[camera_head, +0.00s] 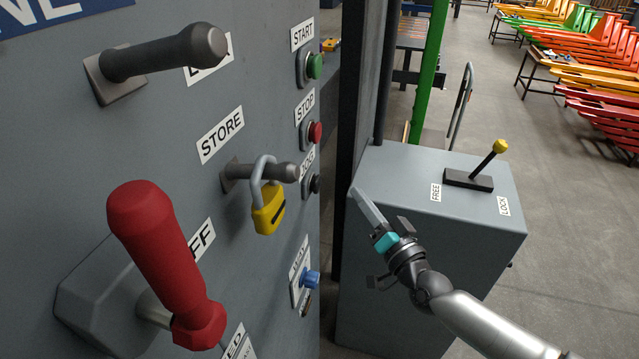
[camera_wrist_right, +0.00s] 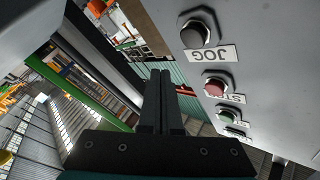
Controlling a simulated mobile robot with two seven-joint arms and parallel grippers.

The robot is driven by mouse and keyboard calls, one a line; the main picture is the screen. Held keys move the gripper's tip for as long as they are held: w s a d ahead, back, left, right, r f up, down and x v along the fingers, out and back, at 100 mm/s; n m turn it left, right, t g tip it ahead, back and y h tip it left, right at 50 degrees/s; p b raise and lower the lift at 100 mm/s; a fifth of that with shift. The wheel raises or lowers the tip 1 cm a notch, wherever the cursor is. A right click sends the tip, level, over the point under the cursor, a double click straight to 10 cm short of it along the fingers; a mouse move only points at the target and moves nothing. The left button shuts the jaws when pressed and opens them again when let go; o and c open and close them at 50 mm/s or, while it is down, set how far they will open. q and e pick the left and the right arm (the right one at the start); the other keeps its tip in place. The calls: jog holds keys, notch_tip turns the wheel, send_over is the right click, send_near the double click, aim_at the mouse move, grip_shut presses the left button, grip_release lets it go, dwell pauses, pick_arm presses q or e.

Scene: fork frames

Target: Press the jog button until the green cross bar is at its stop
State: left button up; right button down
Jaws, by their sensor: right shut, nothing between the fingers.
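The jog button (camera_head: 315,183) is a dark round button on the grey panel, below the red stop button, partly behind a padlocked peg. In the right wrist view the jog button (camera_wrist_right: 197,31) shows at the top, above its JOG label. My right gripper (camera_head: 356,191) is shut and empty, to the right of the panel and apart from the button. In the right wrist view its fingers (camera_wrist_right: 160,73) lie left of the button row. A green bar (camera_head: 430,70) stands upright behind the grey box; I cannot tell whether it belongs to the cross bar. My left gripper is out of view.
The panel also carries a green start button (camera_head: 314,66), a red stop button (camera_head: 315,132), a yellow padlock (camera_head: 268,209), a red handle (camera_head: 165,260) and a blue knob (camera_head: 311,279). A grey box (camera_head: 420,200) with a yellow-tipped lever (camera_head: 488,160) stands right of the panel.

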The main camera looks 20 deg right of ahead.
aim_at(321, 182)
jog(key=shift+w+a, duration=0.75)
jog(key=shift+a, duration=0.25)
jog(key=shift+w+a, duration=0.75)
jog(key=shift+a, duration=0.2)
jog(key=shift+p, duration=0.3)
dwell(0.3)
jog(key=shift+w+a, duration=0.25)
jog(key=shift+a, duration=0.1)
jog(key=shift+w+a, duration=0.3)
jog(key=shift+a, duration=0.1)
dwell(2.9)
dwell(1.2)
jog(key=shift+s+d, duration=0.6)
jog(key=shift+d, duration=0.15)
